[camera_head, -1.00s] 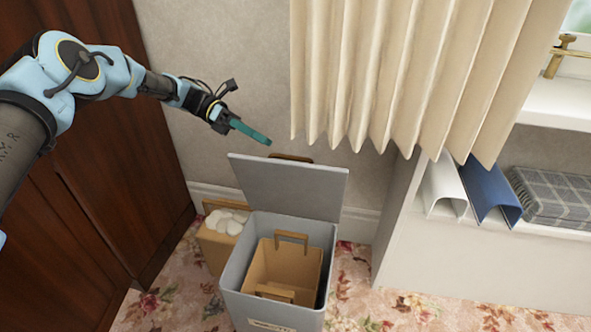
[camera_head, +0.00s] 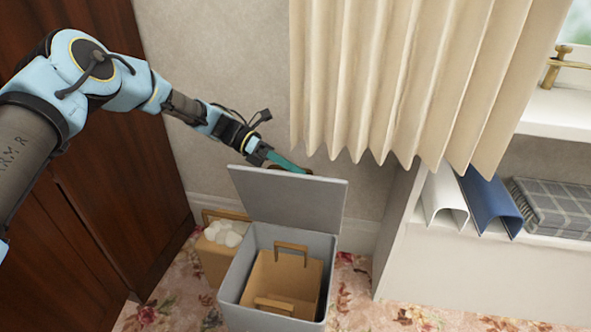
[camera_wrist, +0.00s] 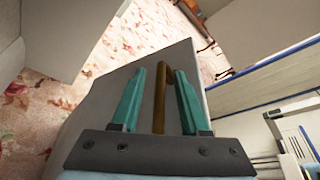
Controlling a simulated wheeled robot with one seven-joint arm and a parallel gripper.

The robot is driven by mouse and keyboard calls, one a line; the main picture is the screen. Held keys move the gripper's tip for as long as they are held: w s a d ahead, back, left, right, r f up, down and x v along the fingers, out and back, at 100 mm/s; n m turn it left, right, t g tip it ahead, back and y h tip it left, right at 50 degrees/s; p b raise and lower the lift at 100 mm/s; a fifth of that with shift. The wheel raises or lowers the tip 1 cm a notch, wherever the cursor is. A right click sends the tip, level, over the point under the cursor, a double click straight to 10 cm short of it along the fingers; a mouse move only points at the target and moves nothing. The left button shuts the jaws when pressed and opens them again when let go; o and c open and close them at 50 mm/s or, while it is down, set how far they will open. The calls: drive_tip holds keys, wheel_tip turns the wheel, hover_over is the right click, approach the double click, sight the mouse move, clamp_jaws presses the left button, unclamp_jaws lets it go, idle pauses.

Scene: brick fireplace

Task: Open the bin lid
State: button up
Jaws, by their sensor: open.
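The grey bin (camera_head: 240,270) stands on the floor with its lid (camera_head: 290,205) raised, tilted up at the back. A brown inner bucket (camera_head: 270,272) with handles sits inside. The lid's brown handle (camera_wrist: 161,98) shows between my fingers in the wrist view; in the head view it is mostly hidden behind the lid and gripper. My gripper (camera_head: 300,169) is at the lid's top edge. In the wrist view my gripper (camera_wrist: 152,80) is open, one teal finger on each side of the handle, with gaps visible. The grey lid surface (camera_wrist: 180,56) lies beyond it.
A tan box (camera_head: 212,262) with white rounded items stands left of the bin. A dark wooden cabinet (camera_head: 110,180) is at left. A pleated curtain (camera_head: 400,80) hangs above right. A white shelf (camera_head: 480,265) stands at right, holding folded items.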

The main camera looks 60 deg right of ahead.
drive_tip(key=shift+c, duration=0.3)
clamp_jaws()
idle(1.0)
